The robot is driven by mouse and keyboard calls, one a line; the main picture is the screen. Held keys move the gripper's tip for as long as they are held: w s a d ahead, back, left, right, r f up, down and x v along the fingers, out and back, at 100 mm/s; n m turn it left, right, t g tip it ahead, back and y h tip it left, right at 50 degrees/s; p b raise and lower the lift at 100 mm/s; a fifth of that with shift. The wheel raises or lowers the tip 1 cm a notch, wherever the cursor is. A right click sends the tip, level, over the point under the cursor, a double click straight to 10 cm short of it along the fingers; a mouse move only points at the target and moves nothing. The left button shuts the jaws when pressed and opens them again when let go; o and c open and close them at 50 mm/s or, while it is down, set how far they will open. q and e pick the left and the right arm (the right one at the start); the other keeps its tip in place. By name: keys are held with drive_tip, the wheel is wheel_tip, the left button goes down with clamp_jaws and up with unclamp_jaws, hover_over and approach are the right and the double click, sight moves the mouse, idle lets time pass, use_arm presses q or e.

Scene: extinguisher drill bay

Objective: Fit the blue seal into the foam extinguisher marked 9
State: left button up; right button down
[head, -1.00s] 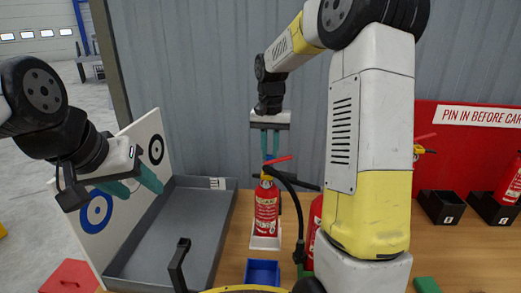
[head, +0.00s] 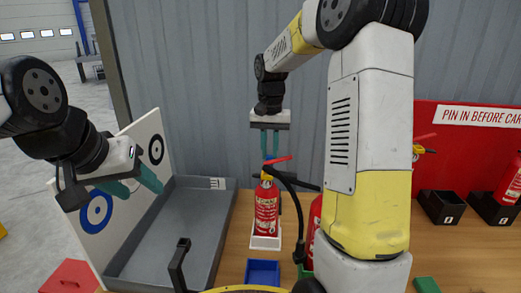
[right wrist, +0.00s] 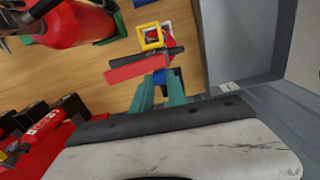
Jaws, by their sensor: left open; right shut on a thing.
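A red extinguisher (head: 266,210) with a yellow collar and red lever stands upright in a white holder (head: 266,243); its number is too small to read. My right gripper (head: 270,155) points down above its head. It is shut on the blue seal (head: 269,157), which also shows between the fingertips in the right wrist view (right wrist: 160,77). The seal is close to the red lever (right wrist: 138,67); whether they touch, I cannot tell. My left gripper (head: 141,186) is open and empty, at the left by the target board.
A grey tray (head: 180,240) lies left of the extinguisher, before a white target board (head: 97,190). A blue bin (head: 262,272) sits in front. My right arm hides part of another extinguisher (head: 314,222). Black boxes (head: 440,207) stand at the right by a red sign panel.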

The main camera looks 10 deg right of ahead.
idle(0.3)
drive_tip(key=c, duration=1.2)
unclamp_jaws()
drive_tip(key=shift+c, duration=0.2)
drive_tip(key=shift+r, duration=0.1)
